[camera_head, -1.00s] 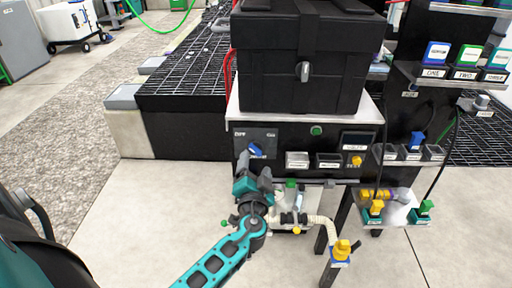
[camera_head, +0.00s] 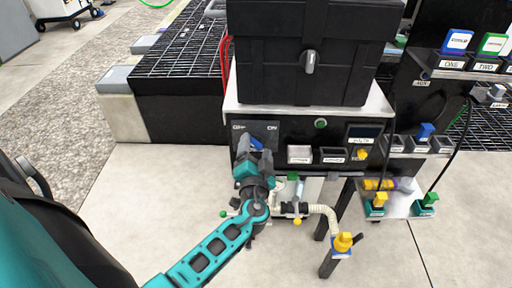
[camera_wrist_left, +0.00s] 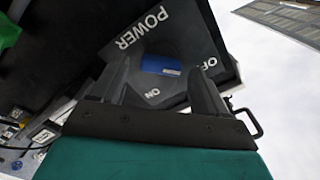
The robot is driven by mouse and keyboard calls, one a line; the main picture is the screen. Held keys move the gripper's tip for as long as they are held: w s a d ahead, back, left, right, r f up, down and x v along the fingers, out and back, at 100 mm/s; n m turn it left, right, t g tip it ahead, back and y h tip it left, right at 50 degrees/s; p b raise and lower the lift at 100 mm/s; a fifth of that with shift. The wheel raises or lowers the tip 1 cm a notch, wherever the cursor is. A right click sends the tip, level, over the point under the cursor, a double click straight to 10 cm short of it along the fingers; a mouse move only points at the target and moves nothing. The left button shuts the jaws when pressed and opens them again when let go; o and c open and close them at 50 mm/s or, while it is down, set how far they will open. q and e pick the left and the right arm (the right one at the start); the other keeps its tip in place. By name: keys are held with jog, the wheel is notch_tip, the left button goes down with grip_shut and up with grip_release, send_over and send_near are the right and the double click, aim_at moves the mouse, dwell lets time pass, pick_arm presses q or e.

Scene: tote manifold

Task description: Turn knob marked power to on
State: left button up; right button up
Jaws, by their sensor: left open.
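The power knob (camera_head: 257,142) is a blue bar on a dark panel of the black console. It also shows in the left wrist view (camera_wrist_left: 160,65), on the plate marked POWER, with OFF at the right and ON at the lower side. The bar's turn relative to the two marks is hard to read. My left gripper (camera_head: 256,153) is open in front of the knob, and its fingers partly cover it in the head view. In the left wrist view the knob appears between the two fingers, with a gap on each side. My right gripper is not in view.
A black box (camera_head: 275,60) with a grey knob stands on the console top. A green button (camera_head: 320,124), labelled bins and a yellow knob lie right of the power panel. Pipes and a yellow valve (camera_head: 343,242) are below. The floor at the left is clear.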

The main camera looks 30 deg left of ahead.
pick_arm(q)
jog(key=shift+c, duration=0.2)
jog(key=c, duration=1)
